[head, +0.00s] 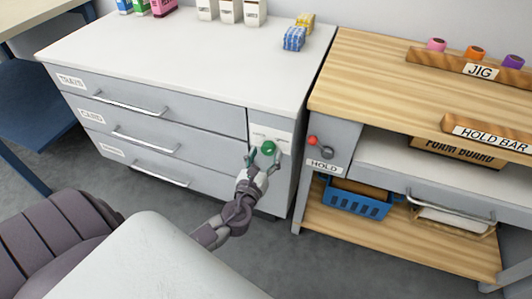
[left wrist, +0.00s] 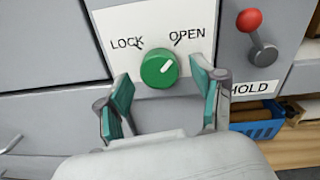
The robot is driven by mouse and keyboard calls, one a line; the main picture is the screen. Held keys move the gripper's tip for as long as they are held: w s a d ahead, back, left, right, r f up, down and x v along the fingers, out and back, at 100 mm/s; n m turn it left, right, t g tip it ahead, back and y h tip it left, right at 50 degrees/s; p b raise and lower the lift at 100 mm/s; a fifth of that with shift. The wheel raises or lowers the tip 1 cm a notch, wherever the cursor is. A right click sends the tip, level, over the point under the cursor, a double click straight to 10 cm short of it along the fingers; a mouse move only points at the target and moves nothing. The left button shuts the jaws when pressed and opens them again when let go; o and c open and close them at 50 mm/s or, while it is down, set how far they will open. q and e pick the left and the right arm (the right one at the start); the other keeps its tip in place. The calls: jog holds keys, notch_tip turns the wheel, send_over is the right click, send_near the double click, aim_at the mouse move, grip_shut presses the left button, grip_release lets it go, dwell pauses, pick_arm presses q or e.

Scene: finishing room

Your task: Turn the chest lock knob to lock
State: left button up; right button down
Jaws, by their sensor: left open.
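The chest lock knob is a round green knob (left wrist: 158,69) with a white pointer mark. It sits on a white plate (left wrist: 112,22) lettered LOCK at left and OPEN at right. The mark points up and right, toward OPEN. In the head view the knob (head: 268,148) is on the right front of the grey chest (head: 225,120). My left gripper (head: 263,157) is right in front of it. In the left wrist view its teal-padded fingers (left wrist: 160,95) are open, one at each lower side of the knob, with gaps showing. My right gripper is not in view.
The chest has several drawers with bar handles (head: 130,107), all looking shut. To the right, a wooden bench (head: 370,75) carries a red-ball lever (head: 313,141) above a HOLD label. A blue basket (head: 355,205) stands on its lower shelf. Small boxes (head: 293,40) stand on the chest top.

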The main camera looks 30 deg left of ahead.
pick_arm(q)
jog(key=shift+w+a, duration=0.1)
jog(key=shift+w, duration=0.3)
jog(key=shift+c, duration=0.4)
jog(key=c, duration=1.1)
jog(key=shift+o, duration=0.2)
